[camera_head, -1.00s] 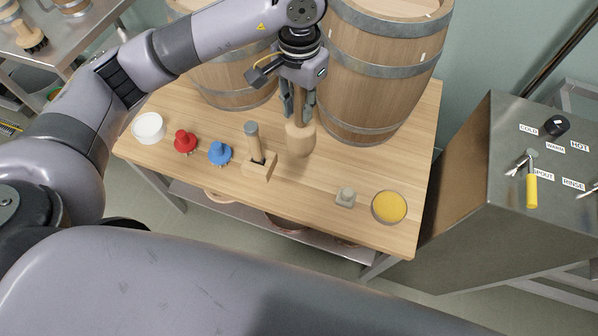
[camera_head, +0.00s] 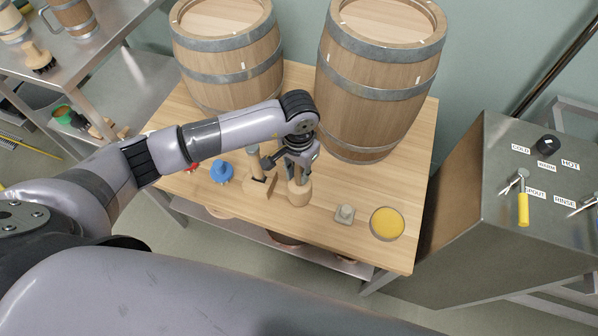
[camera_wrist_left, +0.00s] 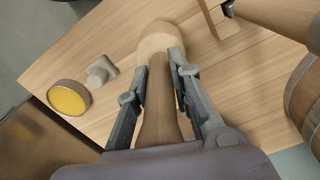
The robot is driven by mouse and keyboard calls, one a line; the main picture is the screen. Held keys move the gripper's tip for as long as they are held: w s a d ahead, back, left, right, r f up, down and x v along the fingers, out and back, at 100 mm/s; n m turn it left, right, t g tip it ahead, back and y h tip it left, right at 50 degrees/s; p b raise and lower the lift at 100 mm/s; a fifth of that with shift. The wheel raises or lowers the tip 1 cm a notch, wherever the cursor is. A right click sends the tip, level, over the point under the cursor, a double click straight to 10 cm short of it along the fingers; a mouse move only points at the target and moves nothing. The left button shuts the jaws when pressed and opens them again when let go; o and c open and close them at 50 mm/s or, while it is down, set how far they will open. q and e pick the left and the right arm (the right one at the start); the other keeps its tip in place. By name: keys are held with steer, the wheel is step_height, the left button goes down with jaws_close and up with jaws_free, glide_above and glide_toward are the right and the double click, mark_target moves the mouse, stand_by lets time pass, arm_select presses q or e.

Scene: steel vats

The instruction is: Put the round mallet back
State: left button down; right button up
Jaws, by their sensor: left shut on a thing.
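The round mallet (camera_head: 299,193) has a pale rounded wooden head pointing down and a browner handle. My left gripper (camera_head: 298,172) is shut on the handle, above the head. The left wrist view shows the handle (camera_wrist_left: 160,100) between the two fingers and the head beyond them. The head is at or just above the tabletop; I cannot tell if it touches. A wooden block (camera_head: 257,188) with another upright handled tool stands just left of the mallet, partly hidden by my gripper. The block also shows at the top of the left wrist view (camera_wrist_left: 226,20). My right gripper is not in view.
Two barrels (camera_head: 228,62) (camera_head: 375,85) stand at the back of the wooden table (camera_head: 385,260). A blue knob-like piece (camera_head: 222,173) and a partly hidden red one sit left. A small grey piece (camera_head: 344,214) and a yellow-filled dish (camera_head: 387,223) sit right. A steel cabinet (camera_head: 470,230) stands beyond.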

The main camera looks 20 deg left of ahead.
arm_select(q)
steer(key=shift+f, duration=0.6)
steer(key=shift+f, duration=0.1)
steer(key=c, duration=1.9)
jaws_free()
steer(key=shift+f, duration=0.1)
steer(key=o, duration=0.5)
steer(key=shift+c, duration=0.2)
